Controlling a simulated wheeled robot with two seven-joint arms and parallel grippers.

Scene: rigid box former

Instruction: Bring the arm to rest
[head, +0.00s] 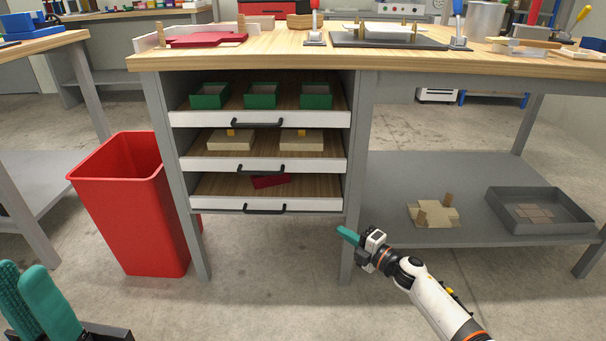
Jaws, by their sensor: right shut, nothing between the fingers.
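My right gripper (348,236) is in the lower middle of the head view, with its teal fingers together and nothing held. It points left, in front of the bench's front leg and below the drawers. Its white arm comes in from the bottom right. The teal fingers of my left gripper (42,303) show at the bottom left corner, partly cut off by the frame edge.
A wooden-topped workbench (270,47) holds three open drawers: green boxes (261,95), tan boxes (231,140) and a dark red piece (270,181). A red bin (130,205) stands left.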

